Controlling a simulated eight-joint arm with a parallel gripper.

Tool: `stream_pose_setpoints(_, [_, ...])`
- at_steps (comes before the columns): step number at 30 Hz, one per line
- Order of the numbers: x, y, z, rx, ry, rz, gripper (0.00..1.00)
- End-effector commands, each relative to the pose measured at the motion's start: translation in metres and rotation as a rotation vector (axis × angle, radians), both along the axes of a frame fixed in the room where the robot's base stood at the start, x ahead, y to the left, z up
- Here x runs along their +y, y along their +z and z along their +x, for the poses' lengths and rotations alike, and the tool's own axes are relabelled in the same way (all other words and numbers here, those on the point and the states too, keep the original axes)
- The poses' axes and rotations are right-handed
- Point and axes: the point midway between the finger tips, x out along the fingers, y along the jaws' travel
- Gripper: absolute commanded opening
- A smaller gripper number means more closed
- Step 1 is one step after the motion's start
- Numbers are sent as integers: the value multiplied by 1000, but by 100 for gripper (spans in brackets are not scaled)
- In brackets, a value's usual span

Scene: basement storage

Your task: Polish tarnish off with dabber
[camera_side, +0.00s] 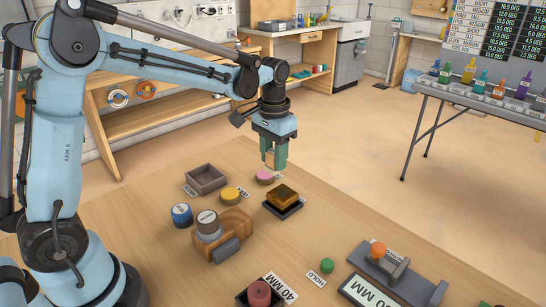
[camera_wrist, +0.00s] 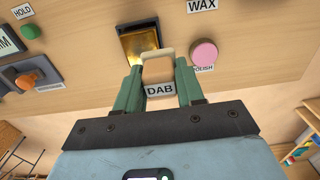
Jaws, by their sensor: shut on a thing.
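My gripper (camera_side: 273,161) is shut on the dabber (camera_wrist: 158,70), a beige block, above the table. In the wrist view, a label reading DAB shows between the green fingers (camera_wrist: 160,84). In the side view the dabber is mostly hidden by the fingers. A brass plate (camera_side: 283,193) sits in a dark holder (camera_side: 285,209), just in front of and below my gripper. The plate also shows in the wrist view (camera_wrist: 139,43), gold with darker brown areas, partly behind the dabber. A pink pad (camera_side: 265,177), labelled POLISH in the wrist view (camera_wrist: 204,53), lies beside the plate.
A yellow pad (camera_side: 231,194), an empty grey tray (camera_side: 206,180), a blue-sided round piece (camera_side: 182,215) and a wooden block with a round-topped part (camera_side: 220,230) stand to the left. A green button (camera_side: 327,265) and an orange-knobbed device (camera_side: 378,250) are nearer the front right.

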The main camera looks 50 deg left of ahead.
Motion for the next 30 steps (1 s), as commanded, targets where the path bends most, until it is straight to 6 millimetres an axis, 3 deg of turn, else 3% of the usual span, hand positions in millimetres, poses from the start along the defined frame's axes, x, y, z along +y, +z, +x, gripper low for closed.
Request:
stream_pose_setpoints(10, [0, 27, 0, 0, 0, 0, 5])
stream_pose_setpoints(30, [0, 27, 0, 0, 0, 0, 5])
